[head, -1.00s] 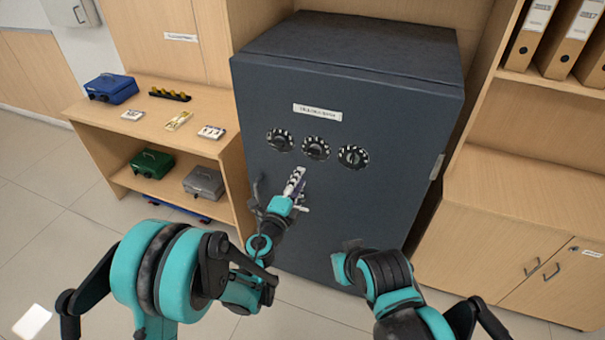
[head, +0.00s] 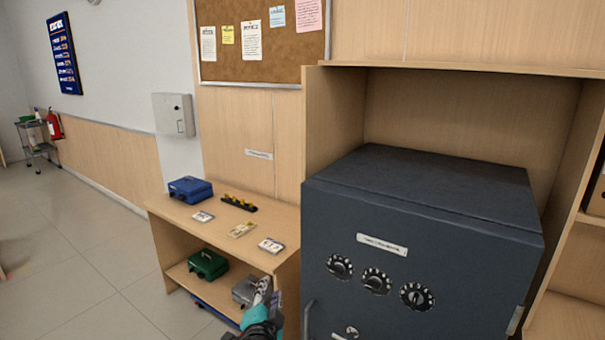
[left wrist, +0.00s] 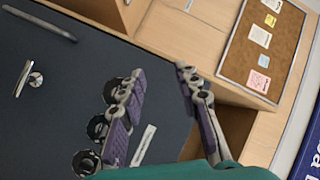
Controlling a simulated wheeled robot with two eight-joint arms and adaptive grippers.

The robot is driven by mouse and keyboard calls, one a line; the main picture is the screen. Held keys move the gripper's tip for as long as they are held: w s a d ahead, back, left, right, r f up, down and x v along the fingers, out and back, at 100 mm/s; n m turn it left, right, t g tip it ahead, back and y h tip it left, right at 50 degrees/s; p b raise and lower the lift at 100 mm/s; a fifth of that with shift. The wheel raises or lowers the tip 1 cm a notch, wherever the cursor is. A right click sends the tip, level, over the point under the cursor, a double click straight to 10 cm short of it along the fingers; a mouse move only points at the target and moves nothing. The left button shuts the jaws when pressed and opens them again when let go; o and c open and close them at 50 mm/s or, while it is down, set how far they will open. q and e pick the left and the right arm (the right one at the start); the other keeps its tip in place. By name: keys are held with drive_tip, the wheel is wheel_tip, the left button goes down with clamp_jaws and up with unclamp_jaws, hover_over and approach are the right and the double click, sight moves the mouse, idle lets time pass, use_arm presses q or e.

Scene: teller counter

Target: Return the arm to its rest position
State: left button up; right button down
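My left gripper (head: 264,292) shows at the bottom of the head view, just left of the dark safe's front. In the left wrist view my left gripper (left wrist: 158,82) has its two fingers apart with nothing between them. The dark grey safe (head: 420,205) has a row of three black dials, a label above them and a handle on its front; it also fills much of the left wrist view (left wrist: 60,85). My right gripper is not in view.
A wooden shelf unit (head: 285,222) left of the safe holds a blue cash box (head: 190,190), a coin rack (head: 239,202), banknote stacks, a green box (head: 208,264) and a grey box (head: 245,289). The tiled floor (head: 80,250) at left is clear.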

use_arm(q)
drive_tip(key=s+a+f+n+g+y, duration=0.1)
drive_tip(key=s+a+n+g+y, duration=0.15)
drive_tip(key=s+a+n, duration=0.4)
drive_tip(key=s+a+f+n+g+h, duration=0.1)
drive_tip(key=s+f+n+g, duration=0.1)
drive_tip(key=s, duration=0.8)
drive_tip(key=s+a+f+n+g+h, duration=0.1)
drive_tip(key=s+f+g, duration=0.3)
drive_tip(key=s, duration=0.5)
wheel_tip(320, 180, down, 2)
drive_tip(key=shift+s+a+n, duration=0.35)
drive_tip(key=shift+a+n, duration=0.3)
drive_tip(key=shift+n, duration=0.2)
drive_tip(key=shift+w, duration=0.15)
